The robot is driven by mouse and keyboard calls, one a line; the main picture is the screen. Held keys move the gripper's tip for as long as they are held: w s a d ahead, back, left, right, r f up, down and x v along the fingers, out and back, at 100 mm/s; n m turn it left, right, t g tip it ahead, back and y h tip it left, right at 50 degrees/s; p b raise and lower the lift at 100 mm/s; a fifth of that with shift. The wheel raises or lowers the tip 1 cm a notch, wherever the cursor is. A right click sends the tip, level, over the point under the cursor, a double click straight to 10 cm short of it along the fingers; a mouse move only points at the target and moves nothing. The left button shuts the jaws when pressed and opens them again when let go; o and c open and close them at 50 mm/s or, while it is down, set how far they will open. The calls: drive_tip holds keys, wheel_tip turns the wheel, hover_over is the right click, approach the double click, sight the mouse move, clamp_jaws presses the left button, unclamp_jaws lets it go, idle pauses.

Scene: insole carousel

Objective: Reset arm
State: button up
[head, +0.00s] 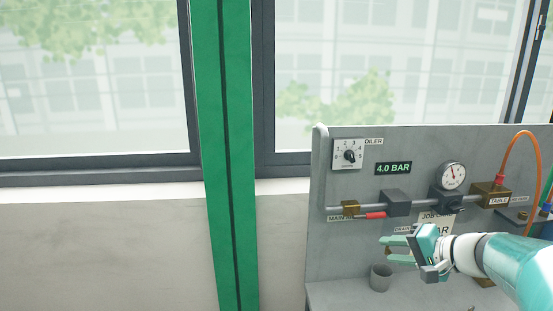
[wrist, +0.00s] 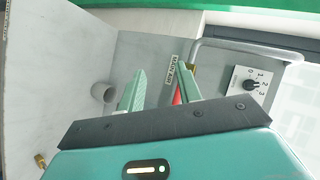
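My gripper (head: 385,250) is in front of the grey panel at the lower right of the head view, with my teal arm reaching in from the right edge. Its two green fingers stand apart with nothing seen between them. In the wrist view the gripper (wrist: 160,80) points toward the panel, and its fingers are spread with the grey panel showing between them. A red lever (head: 375,215) on the pipe shows above the gripper in the head view. In the wrist view the red lever (wrist: 177,96) is partly hidden behind the right finger.
The grey panel (head: 335,240) carries a dial knob (head: 349,155), a 4.0 BAR display (head: 393,168), a gauge (head: 452,176) and brass fittings (head: 490,195). A grey cup (head: 380,279) is below the gripper. A green post (head: 228,150) and windows stand left. An orange hose (head: 536,160) loops at right.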

drive_tip(key=s+a+f+n+g+h, duration=0.2)
drive_tip(key=s+a+n+g, duration=0.2)
drive_tip(key=s+a, duration=0.65)
drive_tip(key=s+a+f+n+h, duration=0.1)
drive_tip(key=s+a+n+h, duration=0.3)
drive_tip(key=s, duration=0.5)
drive_tip(key=shift+s+a+f+g+h, duration=0.15)
drive_tip(key=shift+a+f+g+h, duration=0.15)
drive_tip(key=shift+h, duration=0.3)
idle(2.0)
